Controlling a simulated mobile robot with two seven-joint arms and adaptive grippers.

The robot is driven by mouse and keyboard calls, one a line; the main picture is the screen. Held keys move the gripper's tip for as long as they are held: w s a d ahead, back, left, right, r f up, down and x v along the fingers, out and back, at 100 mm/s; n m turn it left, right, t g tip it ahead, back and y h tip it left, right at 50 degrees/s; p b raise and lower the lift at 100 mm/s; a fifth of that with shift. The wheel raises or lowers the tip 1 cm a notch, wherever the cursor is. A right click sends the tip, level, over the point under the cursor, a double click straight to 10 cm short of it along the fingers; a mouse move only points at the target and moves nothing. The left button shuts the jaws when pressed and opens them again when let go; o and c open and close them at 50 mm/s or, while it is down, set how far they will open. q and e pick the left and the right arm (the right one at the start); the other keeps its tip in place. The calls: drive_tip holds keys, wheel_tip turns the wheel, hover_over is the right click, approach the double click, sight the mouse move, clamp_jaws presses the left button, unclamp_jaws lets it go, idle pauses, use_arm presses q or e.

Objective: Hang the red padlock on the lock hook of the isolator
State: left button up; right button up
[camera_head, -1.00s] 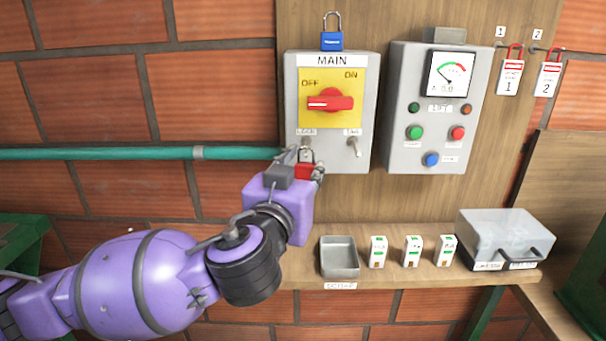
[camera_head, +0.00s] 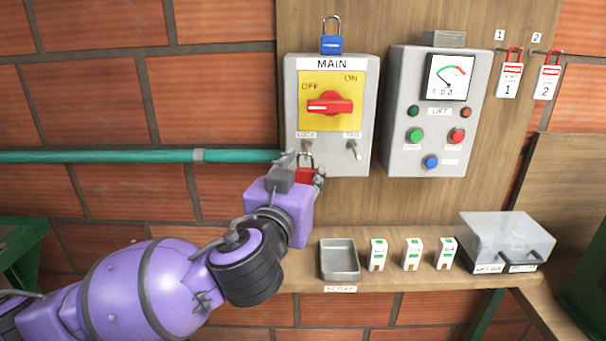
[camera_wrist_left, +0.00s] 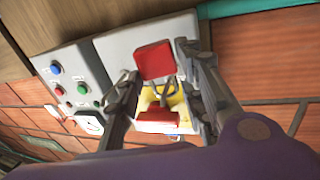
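The red padlock (camera_head: 305,175) is between the fingers of my left gripper (camera_head: 304,171), just below the hook under the LOCK label (camera_head: 306,134) on the grey MAIN isolator (camera_head: 365,90). Its shackle points up at the hook; I cannot tell whether it is around it. In the left wrist view the red padlock (camera_wrist_left: 154,60) has a finger of the left gripper (camera_wrist_left: 157,62) against each side, and its grey shackle shows close to the hook. The isolator's red handle (camera_head: 330,103) points to OFF. My right gripper is not in view.
A blue padlock (camera_head: 331,43) stands on top of the isolator. The lift panel (camera_head: 397,150) is to the right, with tags (camera_head: 509,85) on pegs beyond. The shelf below holds a scrap tray (camera_head: 340,277), small white boxes (camera_head: 412,254) and a clear-lidded box (camera_head: 505,240).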

use_arm(q)
drive_tip(key=o, duration=0.3)
